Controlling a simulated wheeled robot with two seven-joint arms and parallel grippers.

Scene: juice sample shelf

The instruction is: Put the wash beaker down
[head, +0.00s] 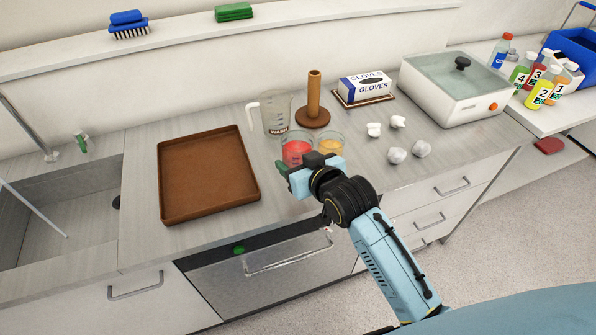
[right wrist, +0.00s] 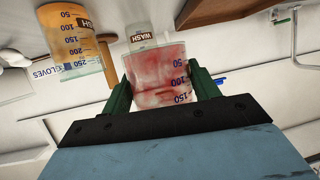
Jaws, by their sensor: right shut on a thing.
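My right gripper (head: 299,168) is shut on a clear beaker of red liquid (head: 297,149) over the counter's front part. A clear jug marked WASH (head: 275,113) stands behind. My left gripper is out of view.
A brown tray (head: 206,178) lies left of the beakers, beside the sink (head: 55,200). A wooden peg (head: 314,95) stands behind them. White crumpled pieces (head: 397,156), a gloves box (head: 364,86) and a water bath (head: 452,90) are right. Some counter is bare between tray and beakers.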

